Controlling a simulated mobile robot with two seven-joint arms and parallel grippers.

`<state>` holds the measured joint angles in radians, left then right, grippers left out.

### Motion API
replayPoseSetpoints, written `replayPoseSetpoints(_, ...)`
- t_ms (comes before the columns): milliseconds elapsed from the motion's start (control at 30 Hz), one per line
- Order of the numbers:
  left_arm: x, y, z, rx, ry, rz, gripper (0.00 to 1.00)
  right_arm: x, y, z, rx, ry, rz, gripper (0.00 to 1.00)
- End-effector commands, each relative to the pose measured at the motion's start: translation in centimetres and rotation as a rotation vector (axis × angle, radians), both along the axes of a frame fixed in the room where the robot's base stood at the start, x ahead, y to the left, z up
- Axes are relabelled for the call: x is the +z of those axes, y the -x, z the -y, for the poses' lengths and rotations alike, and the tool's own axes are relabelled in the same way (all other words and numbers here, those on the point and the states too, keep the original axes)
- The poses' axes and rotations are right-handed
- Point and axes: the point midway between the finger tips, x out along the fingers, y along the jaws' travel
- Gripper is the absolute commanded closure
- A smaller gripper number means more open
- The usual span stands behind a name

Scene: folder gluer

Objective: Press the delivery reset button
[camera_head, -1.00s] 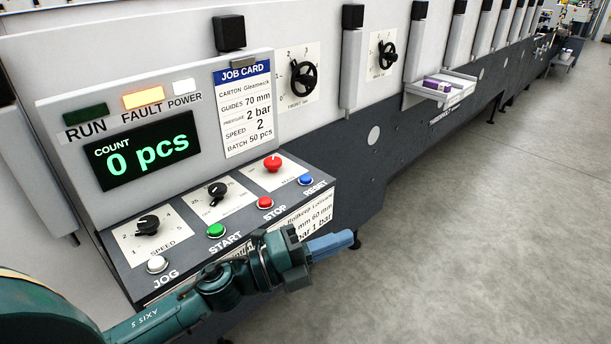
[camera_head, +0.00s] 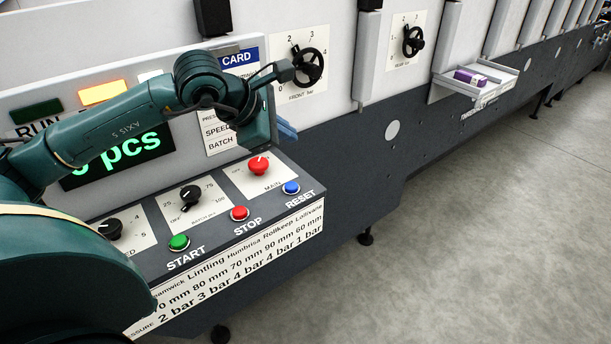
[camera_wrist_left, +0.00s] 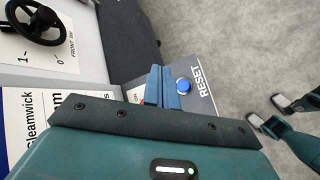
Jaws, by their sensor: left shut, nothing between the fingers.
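The blue button labelled RESET (camera_head: 291,188) is at the right end of the sloped control panel. It also shows in the left wrist view (camera_wrist_left: 184,86), just right of the fingertips as pictured. My right gripper is not in view.
On the panel are a red MAIN knob (camera_head: 259,165), a red STOP button (camera_head: 240,213), a green START button (camera_head: 179,242) and a black dial (camera_head: 190,197). A handwheel (camera_head: 310,68) is behind my wrist. The floor at right is clear.

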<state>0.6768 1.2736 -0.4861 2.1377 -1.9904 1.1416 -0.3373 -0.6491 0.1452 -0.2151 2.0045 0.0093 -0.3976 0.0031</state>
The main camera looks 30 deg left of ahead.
Motion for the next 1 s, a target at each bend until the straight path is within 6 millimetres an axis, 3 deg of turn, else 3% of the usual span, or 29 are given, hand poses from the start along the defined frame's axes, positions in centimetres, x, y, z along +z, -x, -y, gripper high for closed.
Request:
replayPoseSetpoints(367, -0.4, 0.0, 0.0, -0.001, 0.002, 0.0, 1.0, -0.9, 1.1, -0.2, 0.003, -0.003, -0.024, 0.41)
replayPoseSetpoints(1000, -8.4, 0.0, 0.0, 0.0, 0.002, 0.001, 1.0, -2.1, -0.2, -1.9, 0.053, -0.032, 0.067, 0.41)
